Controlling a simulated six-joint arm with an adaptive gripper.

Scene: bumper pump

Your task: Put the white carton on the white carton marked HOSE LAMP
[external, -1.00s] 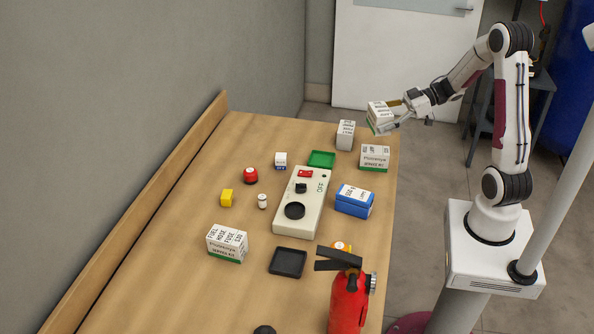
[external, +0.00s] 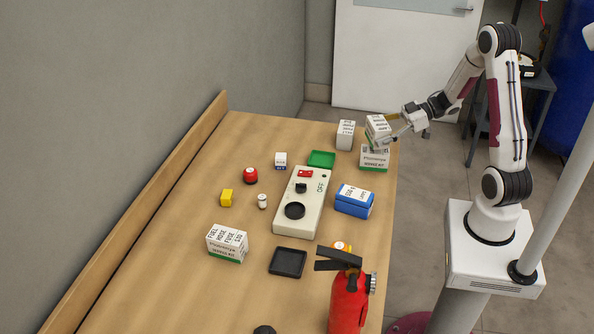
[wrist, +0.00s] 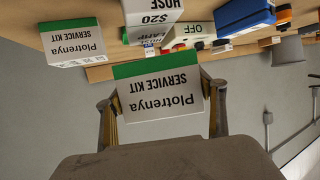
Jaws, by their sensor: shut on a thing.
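My gripper (external: 385,138) is shut on a white carton (external: 377,127) with a green band and holds it slightly tilted. The wrist view shows this carton (wrist: 162,95) between both fingers, its "Plotrenya SERVICE KIT" label upside down. Directly beneath it stands another white, green-banded carton (external: 374,158) near the table's right edge, apparently the HOSE LAMP one. Its top is mostly covered by the held carton in the external view. I cannot tell whether the two touch.
Another white carton (external: 345,134) stands just left of the stack.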

